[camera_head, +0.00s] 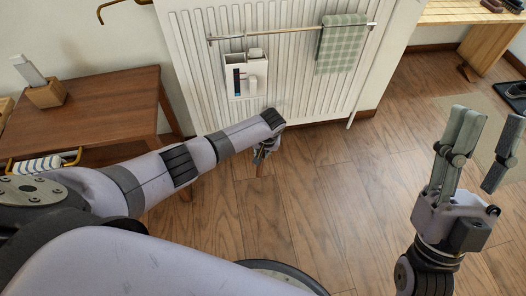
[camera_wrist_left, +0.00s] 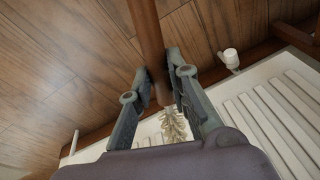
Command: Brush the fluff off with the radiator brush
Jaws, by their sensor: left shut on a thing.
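The radiator brush has a brown wooden handle (camera_wrist_left: 147,30) and pale bristles (camera_wrist_left: 172,124), seen in the left wrist view. My left gripper (camera_wrist_left: 158,78) is shut on the handle, with the bristles showing between its fingers. In the head view my left gripper (camera_head: 265,152) is small and partly hidden by its wrist, low in front of the white ribbed radiator (camera_head: 295,90). The radiator also fills the lower right of the left wrist view (camera_wrist_left: 272,115). My right gripper (camera_head: 482,150) is open and empty, at the right above the floor. I cannot make out any fluff.
A rail (camera_head: 290,31) on the radiator carries a checked green towel (camera_head: 340,45) and a white holder (camera_head: 235,62). A brown table (camera_head: 100,105) stands left. A white valve (camera_wrist_left: 229,58) is beside the radiator. The wooden floor (camera_head: 330,200) is mostly clear.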

